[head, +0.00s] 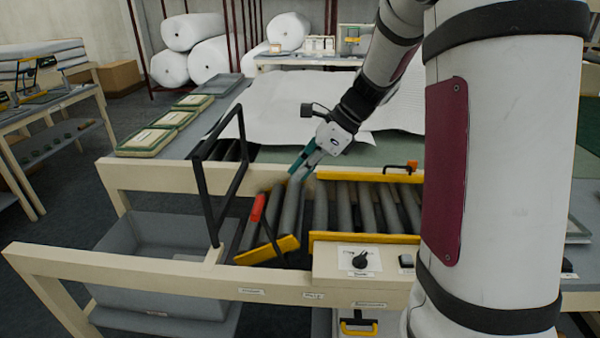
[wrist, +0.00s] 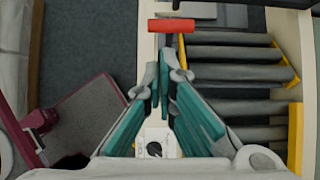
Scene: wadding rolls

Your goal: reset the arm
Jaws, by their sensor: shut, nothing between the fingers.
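My gripper (head: 303,168) hangs on my arm above the roller conveyor, its teal fingers pointing down and to the left. In the wrist view the two fingertips (wrist: 163,84) come together with nothing held between them. A red handle (head: 258,208) stands by the rollers at the conveyor's left end. It also shows in the wrist view (wrist: 172,25), beyond the fingertips. The gripper appears apart from the handle.
The rollers (head: 345,205) run between yellow rails (head: 365,238). A black frame (head: 205,190) stands left of the handle. A control box with a dark knob (head: 360,260) sits in front. A grey bin (head: 150,290) is below left. White wadding (head: 270,100) lies behind.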

